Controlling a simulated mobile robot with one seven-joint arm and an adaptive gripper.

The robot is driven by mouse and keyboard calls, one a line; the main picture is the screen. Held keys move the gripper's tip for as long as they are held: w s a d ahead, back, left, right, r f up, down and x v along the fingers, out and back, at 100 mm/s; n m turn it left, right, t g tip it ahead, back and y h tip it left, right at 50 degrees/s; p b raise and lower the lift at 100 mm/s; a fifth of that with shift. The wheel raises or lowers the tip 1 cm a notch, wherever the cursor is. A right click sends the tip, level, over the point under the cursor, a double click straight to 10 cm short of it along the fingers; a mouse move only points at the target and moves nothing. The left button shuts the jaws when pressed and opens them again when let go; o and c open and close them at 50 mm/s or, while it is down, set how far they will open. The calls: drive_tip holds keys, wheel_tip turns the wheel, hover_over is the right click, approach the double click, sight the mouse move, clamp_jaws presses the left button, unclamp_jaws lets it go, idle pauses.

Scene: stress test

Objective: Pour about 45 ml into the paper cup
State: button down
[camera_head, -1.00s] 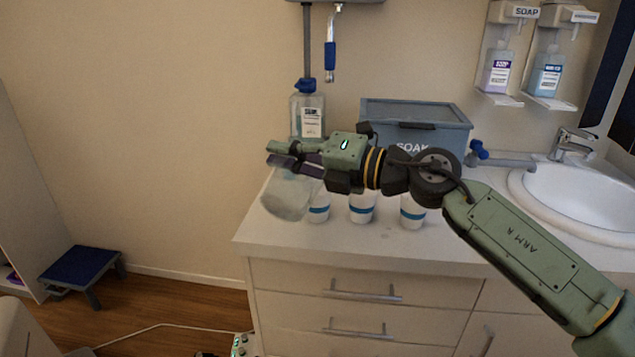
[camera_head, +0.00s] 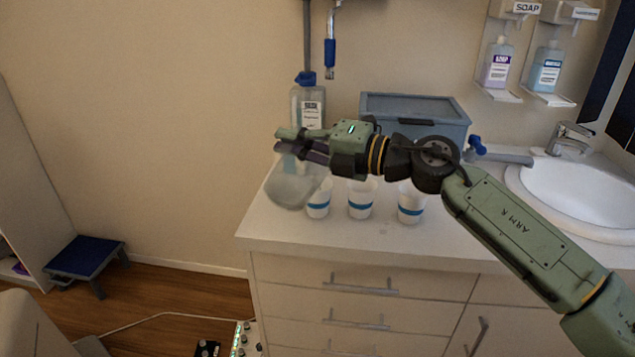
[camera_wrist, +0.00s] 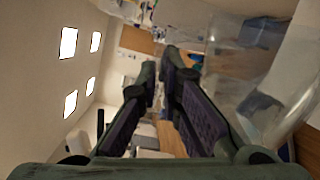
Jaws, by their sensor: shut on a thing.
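My gripper (camera_head: 284,142) is shut on a clear container (camera_head: 293,188), likely a jug, above the left end of the counter. The container looks tilted and blurred; its liquid level cannot be made out. In the wrist view my gripper's fingers (camera_wrist: 160,68) show in the middle, with the clear container (camera_wrist: 262,75) at the right. Three white paper cups with blue bands stand in a row: a left cup (camera_head: 318,203), a middle cup (camera_head: 360,204) and a right cup (camera_head: 411,208). The container overlaps the left cup's edge in the picture. No stream is visible, and the cups' insides are hidden.
A clear bottle with a blue cap (camera_head: 309,105) and a grey-blue lidded box (camera_head: 445,112) stand behind my arm. A sink (camera_head: 575,195) is at the right. The counter (camera_head: 340,242) is bare in front of the cups. A blue step stool (camera_head: 83,256) stands on the floor.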

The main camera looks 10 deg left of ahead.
drive_tip(key=shift+w+d+r+m+p, duration=0.15)
drive_tip(key=shift+w+r+m+p, duration=0.25)
drive_tip(key=shift+w+m+p, duration=0.15)
idle(0.7)
